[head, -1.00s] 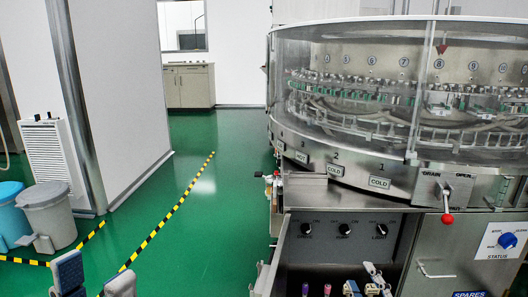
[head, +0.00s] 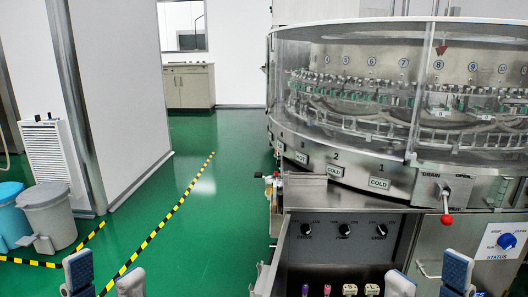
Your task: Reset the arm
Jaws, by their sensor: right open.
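My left gripper (head: 104,276) is at the bottom left of the head view, its two fingertips apart with green floor between them. My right gripper (head: 428,278) is at the bottom right, also with its fingertips apart and nothing held. It shows in front of the washer's lower cabinet. The arms behind both grippers are out of the picture. The rotary washer (head: 345,152) fills the right side, with a clear curved cover and a steel rim. A red-knobbed drain lever (head: 447,217) hangs below the rim.
An open drawer or recess with several dials (head: 344,230) sits under the washer; small coloured items stand at its bottom. A status panel (head: 500,240) is at the far right. Grey (head: 48,213) and blue bins stand at the left. Green floor (head: 200,240) lies free between.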

